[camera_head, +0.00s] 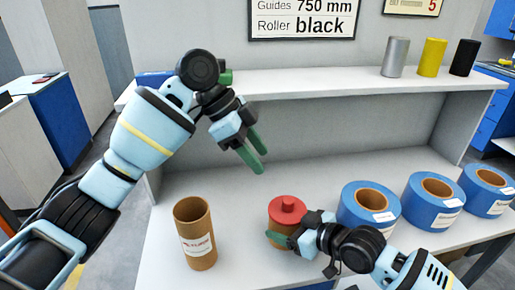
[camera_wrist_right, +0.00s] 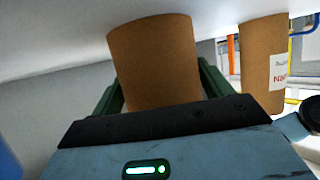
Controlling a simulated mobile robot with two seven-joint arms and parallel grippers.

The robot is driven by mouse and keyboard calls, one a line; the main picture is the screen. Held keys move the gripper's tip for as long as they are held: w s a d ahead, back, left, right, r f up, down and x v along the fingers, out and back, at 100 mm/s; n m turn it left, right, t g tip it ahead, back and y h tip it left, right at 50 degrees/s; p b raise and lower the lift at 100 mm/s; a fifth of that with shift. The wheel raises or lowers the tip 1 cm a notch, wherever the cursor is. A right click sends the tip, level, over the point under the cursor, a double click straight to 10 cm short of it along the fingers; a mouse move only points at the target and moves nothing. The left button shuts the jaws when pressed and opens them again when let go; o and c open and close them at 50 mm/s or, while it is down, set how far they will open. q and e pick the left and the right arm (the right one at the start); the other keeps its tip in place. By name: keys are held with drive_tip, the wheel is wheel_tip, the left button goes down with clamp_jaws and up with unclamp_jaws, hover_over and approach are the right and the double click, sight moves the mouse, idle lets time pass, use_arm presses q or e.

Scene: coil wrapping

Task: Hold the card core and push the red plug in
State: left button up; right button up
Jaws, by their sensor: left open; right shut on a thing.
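A brown card core (camera_head: 282,236) stands on the table and also fills the middle of the right wrist view (camera_wrist_right: 152,62). My right gripper (camera_wrist_right: 158,92) is shut on its sides, with one green finger on each side. A red plug (camera_head: 287,207) with a round knob sits on top of this core; how deep it sits I cannot tell. The plug does not show in the right wrist view. My left gripper (camera_head: 254,160) is open and empty, above and left of the plug, its fingers pointing down.
A taller labelled card core (camera_head: 196,240) stands upright to the left. Three blue rolls stand at the right, the nearest blue roll (camera_head: 350,212) close to my right gripper. A shelf (camera_head: 300,84) at the back carries silver, yellow and black cylinders.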

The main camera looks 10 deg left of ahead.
drive_tip(key=o, duration=1)
drive_tip(key=v, duration=1.2)
drive_tip(key=shift+s+d+f, duration=0.1)
drive_tip(key=shift+d+f, duration=0.05)
